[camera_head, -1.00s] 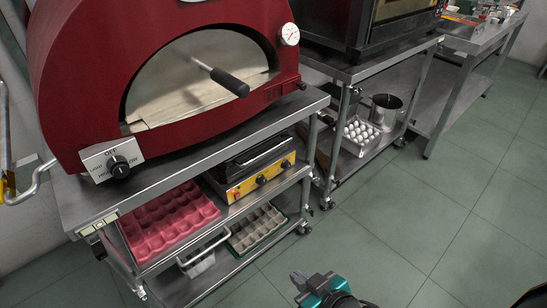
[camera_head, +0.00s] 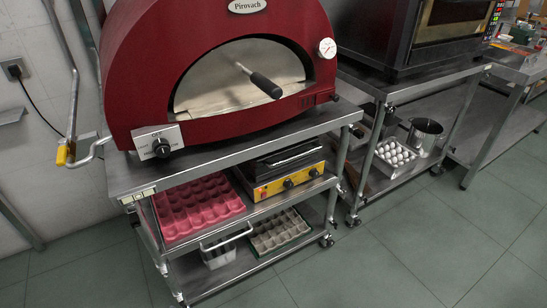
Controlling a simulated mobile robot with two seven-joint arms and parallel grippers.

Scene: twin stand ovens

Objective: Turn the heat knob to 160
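A red dome oven (camera_head: 120,62) stands on a steel cart at the left. On its lower left front is a light metal plate with a black knob (camera_head: 162,149). The lettering on the plate is too small to read surely, and I see no clear 160 mark. A round white dial (camera_head: 327,48) sits on the oven's upper right front. A black-handled bar (camera_head: 265,85) sticks out of the arched opening. A second, dark oven (camera_head: 400,50) with a red display stands on another cart at the right. Neither gripper shows in the view now.
The steel cart top (camera_head: 225,152) has a lower shelf with pink egg trays (camera_head: 195,205) and a yellow-fronted appliance (camera_head: 290,180). A tray of eggs (camera_head: 395,155) and a pot (camera_head: 425,135) are under the dark oven. The floor (camera_head: 420,250) in front is clear.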

